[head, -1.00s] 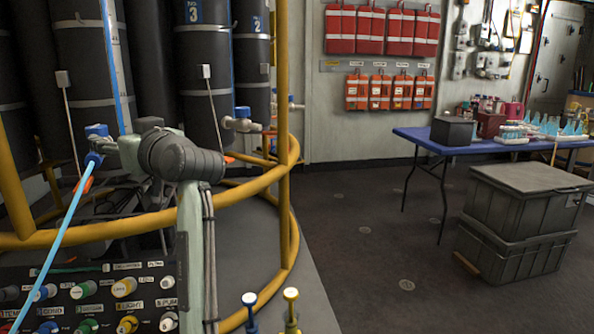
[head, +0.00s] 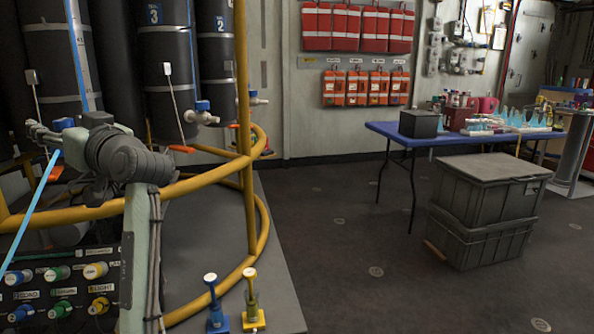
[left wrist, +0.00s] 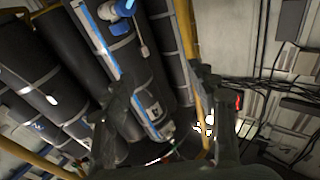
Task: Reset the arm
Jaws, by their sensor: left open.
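My left arm (head: 140,220) rises at the left of the head view, its wrist bent over to the left. My left gripper (head: 40,132) is at the far left, in front of the black cylinders and above the yellow rail. In the left wrist view its two dark fingers (left wrist: 160,115) stand apart with nothing seen between them. A blue valve (left wrist: 118,8) shows at the top of that view, beyond the fingers. My right gripper is in neither view.
Black cylinders (head: 165,70) stand behind a curved yellow rail (head: 185,187). A knob panel (head: 62,285) is at the lower left, with blue and yellow plungers (head: 213,300) beside it. A blue table (head: 465,139) and stacked grey crates (head: 480,205) stand right. The middle floor is clear.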

